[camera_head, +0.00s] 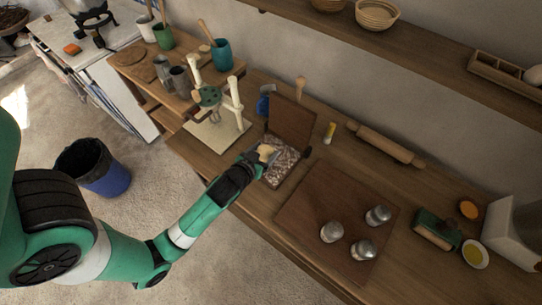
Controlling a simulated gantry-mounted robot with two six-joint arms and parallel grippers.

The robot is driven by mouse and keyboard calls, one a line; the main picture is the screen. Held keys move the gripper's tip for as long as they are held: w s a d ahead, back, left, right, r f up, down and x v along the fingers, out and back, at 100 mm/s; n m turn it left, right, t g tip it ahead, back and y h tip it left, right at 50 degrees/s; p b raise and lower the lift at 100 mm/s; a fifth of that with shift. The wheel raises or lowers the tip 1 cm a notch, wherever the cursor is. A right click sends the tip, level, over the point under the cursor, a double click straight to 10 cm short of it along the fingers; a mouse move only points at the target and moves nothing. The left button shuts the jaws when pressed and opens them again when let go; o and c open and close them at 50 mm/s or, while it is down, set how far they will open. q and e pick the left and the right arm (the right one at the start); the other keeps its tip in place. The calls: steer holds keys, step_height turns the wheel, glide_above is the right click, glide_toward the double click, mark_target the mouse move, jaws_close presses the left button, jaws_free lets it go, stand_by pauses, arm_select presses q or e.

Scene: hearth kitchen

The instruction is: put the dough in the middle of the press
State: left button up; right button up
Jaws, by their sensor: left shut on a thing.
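The press is wooden and stands open on the counter. Its lid (291,121) is raised at the back, and its lower plate (283,169) has a speckled grey and white surface. My left gripper (263,157) reaches in from the left and is shut on the pale dough (267,150). The dough is over or at the left part of the lower plate; I cannot tell whether it touches the plate. The gripper hides part of the dough and of the plate's left edge. My right gripper is not in view.
A dark board (309,211) with several metal shakers lies right of the press. A rolling pin (385,144) lies behind it. A green stand with white posts (214,101) is left of the press. A blue bin (96,168) stands on the floor.

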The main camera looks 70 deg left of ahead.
mark_target(271, 149)
arm_select(q)
steer(key=w+a+f, duration=0.1)
steer(key=w+a+f+b, duration=0.1)
steer(key=f, duration=0.1)
steer(key=w+a+f, duration=0.1)
steer(key=f, duration=0.1)
steer(key=shift+b, duration=0.4)
steer(key=shift+w+a+f, duration=0.1)
steer(key=shift+a+f, duration=0.05)
steer(key=shift+w+a+f+b, duration=0.15)
steer(key=shift+f+b, duration=0.6)
steer(key=shift+f, duration=1.05)
steer(key=shift+f, duration=0.1)
steer(key=o, duration=0.9)
